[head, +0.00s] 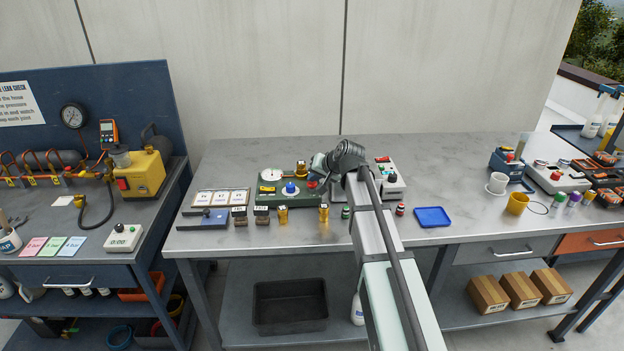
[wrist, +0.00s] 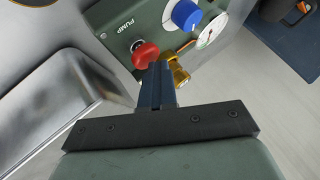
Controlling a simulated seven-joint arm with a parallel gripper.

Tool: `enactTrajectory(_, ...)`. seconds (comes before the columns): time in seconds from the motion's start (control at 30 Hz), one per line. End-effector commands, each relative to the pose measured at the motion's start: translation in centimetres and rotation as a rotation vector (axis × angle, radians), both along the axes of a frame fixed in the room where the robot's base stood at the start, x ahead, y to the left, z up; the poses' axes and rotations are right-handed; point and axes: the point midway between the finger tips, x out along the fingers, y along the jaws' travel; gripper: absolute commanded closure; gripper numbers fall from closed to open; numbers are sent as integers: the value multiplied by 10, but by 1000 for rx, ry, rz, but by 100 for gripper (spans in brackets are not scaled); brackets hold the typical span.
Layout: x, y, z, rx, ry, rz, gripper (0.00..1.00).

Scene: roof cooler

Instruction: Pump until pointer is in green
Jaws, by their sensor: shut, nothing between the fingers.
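The green pump unit (head: 262,199) stands on the steel bench and also shows in the wrist view (wrist: 122,44). Its red round knob (wrist: 145,53) sits beside the label PUMP. The blue knob (wrist: 185,15) and the white-faced gauge (wrist: 210,31) are on the same unit; the gauge also shows in the head view (head: 270,175). The pointer's position is too small to read. My gripper (wrist: 158,66) is shut and empty, its fingertips at the red knob's edge. I cannot tell if they touch it. A brass fitting (wrist: 178,72) is partly hidden behind the fingers.
A grey control box (head: 393,185) stands right of the pump unit. Small brass parts (head: 282,214) stand in front of it. A blue tray (head: 432,217) lies farther right, with clear bench around it. A yellow pump (head: 143,174) is on the left bench.

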Motion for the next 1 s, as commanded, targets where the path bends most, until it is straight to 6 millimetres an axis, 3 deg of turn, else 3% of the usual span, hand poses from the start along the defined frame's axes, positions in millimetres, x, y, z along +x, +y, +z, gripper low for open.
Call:
enactTrajectory(0.53, -1, -1, -3, -3, 4, 1, 100)
enactTrajectory(1.0, 0, -1, 17, -4, 2, 0, 100)
